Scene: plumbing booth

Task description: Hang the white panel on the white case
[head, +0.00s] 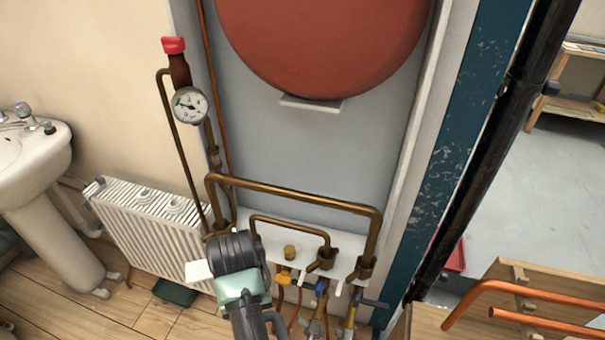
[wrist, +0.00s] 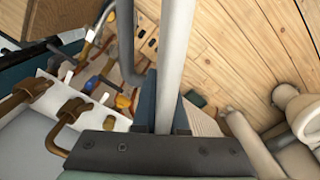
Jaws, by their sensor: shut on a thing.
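The white case (head: 424,130) stands open in front of me, with a pale grey back and a red round vessel (head: 320,40) inside. Its lower edge with brass pipes also shows at the left of the wrist view (wrist: 50,72). My gripper (head: 238,250) is low, in front of the case's lower left corner. In the wrist view my gripper (wrist: 165,108) is shut on the white panel (wrist: 177,50), seen nearly edge-on as a long pale strip. In the head view only a small white piece of the panel (head: 199,271) shows left of the gripper, apart from the case.
A pressure gauge (head: 190,104) and brass pipes (head: 300,193) stand out at the case's left and bottom. A white radiator (head: 150,228) and a basin (head: 35,160) are at the left. A black pipe (head: 500,130) and copper pipes (head: 530,293) are at the right.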

